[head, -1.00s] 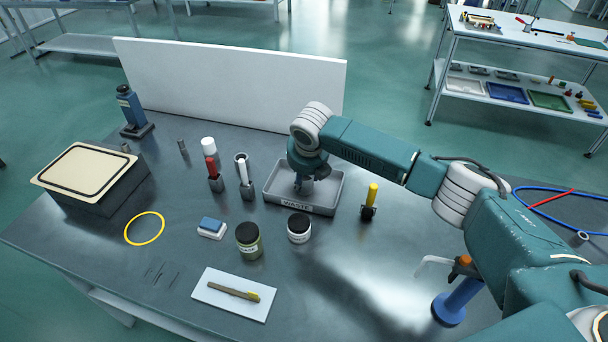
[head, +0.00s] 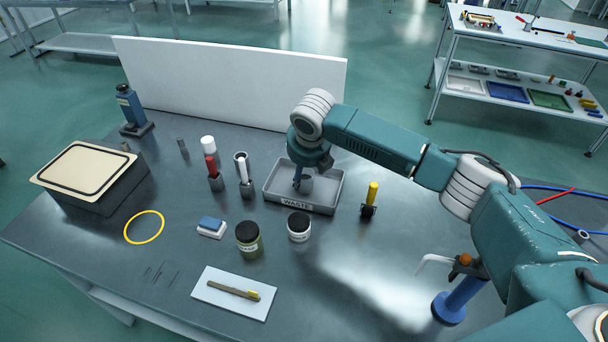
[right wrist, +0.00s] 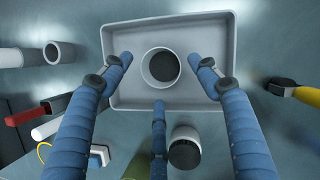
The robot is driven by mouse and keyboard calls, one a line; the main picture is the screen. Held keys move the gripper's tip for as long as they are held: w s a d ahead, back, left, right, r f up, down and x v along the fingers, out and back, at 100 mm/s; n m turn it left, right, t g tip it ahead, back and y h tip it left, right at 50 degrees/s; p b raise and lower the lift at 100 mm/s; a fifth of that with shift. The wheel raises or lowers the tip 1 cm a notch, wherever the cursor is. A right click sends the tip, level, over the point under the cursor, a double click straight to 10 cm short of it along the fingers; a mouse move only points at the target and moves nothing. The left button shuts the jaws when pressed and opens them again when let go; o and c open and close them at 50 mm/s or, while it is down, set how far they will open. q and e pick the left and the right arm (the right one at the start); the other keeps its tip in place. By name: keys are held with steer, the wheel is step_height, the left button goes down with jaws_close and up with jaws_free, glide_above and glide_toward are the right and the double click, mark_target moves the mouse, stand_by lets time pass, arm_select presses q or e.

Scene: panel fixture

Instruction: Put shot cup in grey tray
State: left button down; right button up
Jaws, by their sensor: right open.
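The grey tray (head: 334,198), labelled WASTE, stands on the table in the head view and fills the upper middle of the right wrist view (right wrist: 114,50). The shot cup (right wrist: 160,67), a pale round cup with a dark inside, stands upright in the tray with its mouth toward the wrist camera. It also shows small and grey in the head view (head: 307,185). My right gripper (right wrist: 160,74) is open over the tray, its blue fingers spread around and apart from the cup. In the head view the right gripper (head: 298,178) is partly hidden by its wrist. My left gripper is not in view.
Two dark-lidded jars (head: 248,238) stand in front of the tray, one beside the other. A yellow-topped marker in a holder (head: 370,199) is to its right. Red and white markers stand to its left. A white panel (head: 230,82) stands behind.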

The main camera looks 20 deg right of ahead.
steer(key=v, duration=0.8)
steer(key=shift+s+r, duration=0.15)
steer(key=shift+r, duration=0.15)
